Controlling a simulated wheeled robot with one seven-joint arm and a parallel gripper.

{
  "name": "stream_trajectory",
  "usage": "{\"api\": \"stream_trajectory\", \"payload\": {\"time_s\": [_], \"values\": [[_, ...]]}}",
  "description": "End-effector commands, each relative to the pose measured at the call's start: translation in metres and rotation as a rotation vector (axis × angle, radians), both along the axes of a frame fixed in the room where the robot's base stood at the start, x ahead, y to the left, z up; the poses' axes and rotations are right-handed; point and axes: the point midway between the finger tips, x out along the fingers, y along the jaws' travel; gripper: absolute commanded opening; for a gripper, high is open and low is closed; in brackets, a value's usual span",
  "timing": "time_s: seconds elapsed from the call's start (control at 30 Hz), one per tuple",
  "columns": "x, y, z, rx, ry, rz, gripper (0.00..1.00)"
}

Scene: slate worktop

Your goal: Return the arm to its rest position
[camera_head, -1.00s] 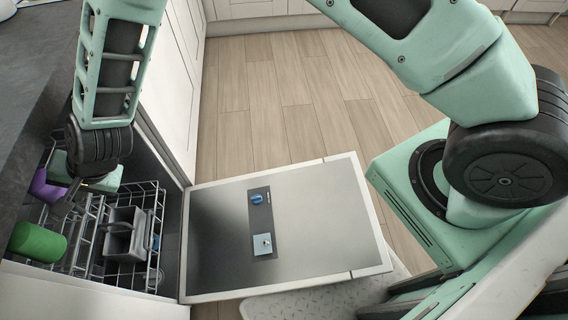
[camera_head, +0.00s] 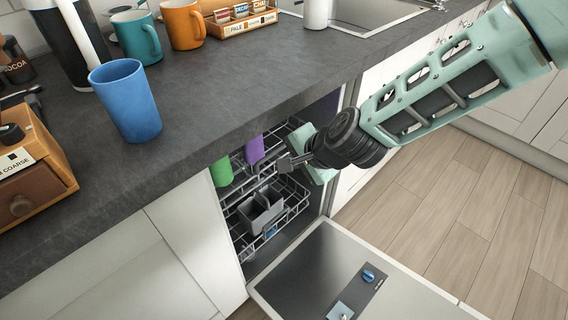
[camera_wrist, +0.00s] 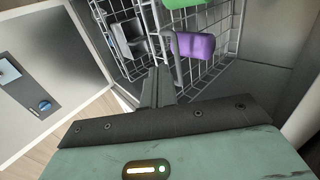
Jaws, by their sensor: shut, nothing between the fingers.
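My gripper (camera_head: 286,163) is shut and empty. In the head view it points left, in front of the open dishwasher, over the rack (camera_head: 283,205). My arm reaches in from the upper right. In the wrist view the closed fingers (camera_wrist: 159,84) point up the picture towards the rack, with a purple cup (camera_wrist: 194,44) just beyond them to the right. The purple cup also shows in the head view (camera_head: 254,150), left of the gripper, beside a green cup (camera_head: 221,172).
The dishwasher door (camera_head: 325,265) hangs open below. The slate worktop (camera_head: 215,95) overhangs the rack on the left. A blue cup (camera_head: 127,100) stands near its edge, with a teal mug (camera_head: 137,37) and an orange mug (camera_head: 183,24) behind. Bare floor (camera_head: 450,200) lies to the right.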

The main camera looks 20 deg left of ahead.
Motion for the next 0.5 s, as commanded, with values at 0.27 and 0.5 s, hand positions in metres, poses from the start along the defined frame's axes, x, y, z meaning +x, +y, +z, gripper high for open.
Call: {"api": "stream_trajectory", "payload": {"time_s": [0.27,0.5], "values": [[-0.009,-0.022,0.028,0.001,-0.001,-0.001,0.00],[-0.011,-0.025,0.031,0.000,0.000,0.000,0.00]]}}
